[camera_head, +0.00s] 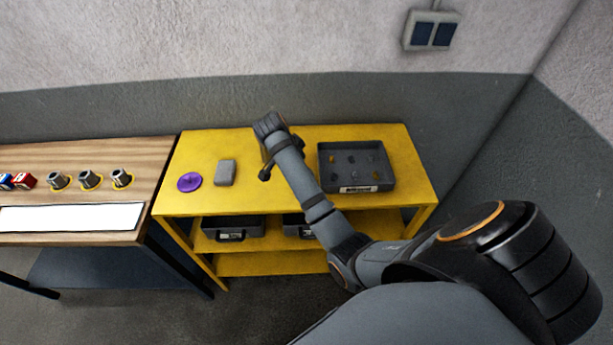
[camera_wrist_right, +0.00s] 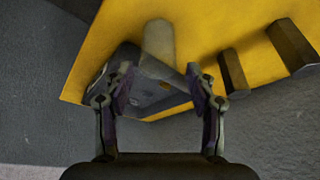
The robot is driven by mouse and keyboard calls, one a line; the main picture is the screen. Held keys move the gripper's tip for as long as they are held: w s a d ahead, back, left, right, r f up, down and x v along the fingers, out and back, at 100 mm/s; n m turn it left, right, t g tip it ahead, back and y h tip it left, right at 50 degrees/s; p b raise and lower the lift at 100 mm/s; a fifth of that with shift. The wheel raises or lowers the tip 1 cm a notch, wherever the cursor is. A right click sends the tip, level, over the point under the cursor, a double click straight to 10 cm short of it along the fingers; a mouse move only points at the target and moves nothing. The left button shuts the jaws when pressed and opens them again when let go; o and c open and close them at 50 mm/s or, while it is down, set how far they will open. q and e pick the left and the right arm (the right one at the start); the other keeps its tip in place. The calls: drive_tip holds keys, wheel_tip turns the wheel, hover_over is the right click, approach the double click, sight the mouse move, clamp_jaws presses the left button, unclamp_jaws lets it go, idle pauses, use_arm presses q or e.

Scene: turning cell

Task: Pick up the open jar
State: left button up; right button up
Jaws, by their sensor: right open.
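I cannot clearly make out an open jar in the head view; part of the yellow bench top lies hidden behind my right arm. My right gripper (camera_head: 266,172) is over the bench, between a small grey block (camera_head: 226,173) and a dark tray (camera_head: 386,182). In the right wrist view the gripper (camera_wrist_right: 157,82) is open, its two fingers apart. Beyond them a pale rounded upright object (camera_wrist_right: 158,42) shows; I cannot tell whether it is the jar. A dark grey angular body is seen between the fingers. My left gripper is out of view.
A purple disc (camera_head: 189,182) lies at the left of the yellow bench (camera_head: 290,205). Dark cases (camera_head: 232,228) sit on its shelf. A wooden table (camera_head: 90,152) with several metal parts stands at left. In the wrist view two dark posts (camera_wrist_right: 234,72) stand at right.

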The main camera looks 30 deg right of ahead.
drive_tip(key=shift+w+d+f, duration=0.1)
drive_tip(key=shift+d+f, duration=0.15)
drive_tip(key=shift+f, duration=0.3)
drive_tip(key=p+x, duration=0.2)
drive_tip(key=x, duration=0.3)
drive_tip(key=shift+s+a, duration=0.15)
drive_tip(key=shift+s, duration=0.1)
drive_tip(key=shift+f, duration=0.2)
drive_tip(key=c, duration=0.8)
drive_tip(key=shift+r, duration=0.1)
